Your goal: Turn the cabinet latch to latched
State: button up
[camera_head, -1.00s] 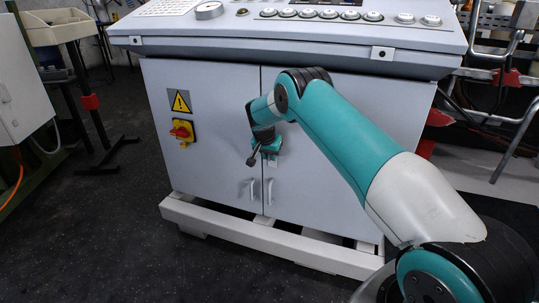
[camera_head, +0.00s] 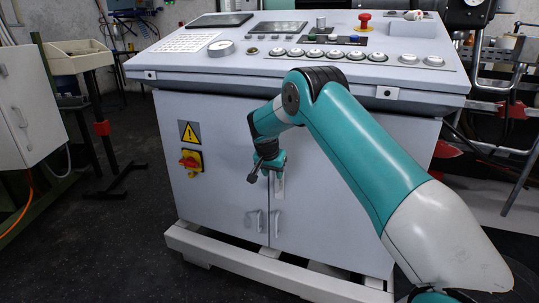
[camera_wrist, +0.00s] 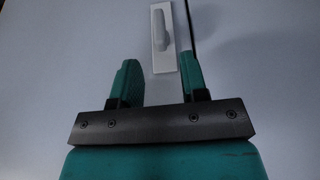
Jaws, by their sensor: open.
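The cabinet latch (camera_wrist: 160,32) is a pale upright plate with a raised handle on it, seen at the top centre of the wrist view. The handle lies roughly along the plate's length, slightly tilted. In the head view the plate (camera_head: 279,186) shows just below my gripper (camera_head: 270,165) on the cabinet front. In the wrist view my gripper (camera_wrist: 160,76) is open and empty, its two teal fingers apart. The latch is beyond the fingertips, between their lines; I see no contact. The fingertips are hard to make out in the head view.
The grey cabinet (camera_head: 222,185) has two door pulls (camera_head: 265,222) low down, a red-yellow switch (camera_head: 190,161) and a warning sign (camera_head: 189,134) at left. Its control panel (camera_head: 300,45) overhangs above my gripper. A white base frame (camera_head: 240,262) juts out below.

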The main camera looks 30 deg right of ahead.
jog(key=p+v, duration=0.1)
jog(key=v, duration=0.7)
jog(key=shift+r, duration=0.2)
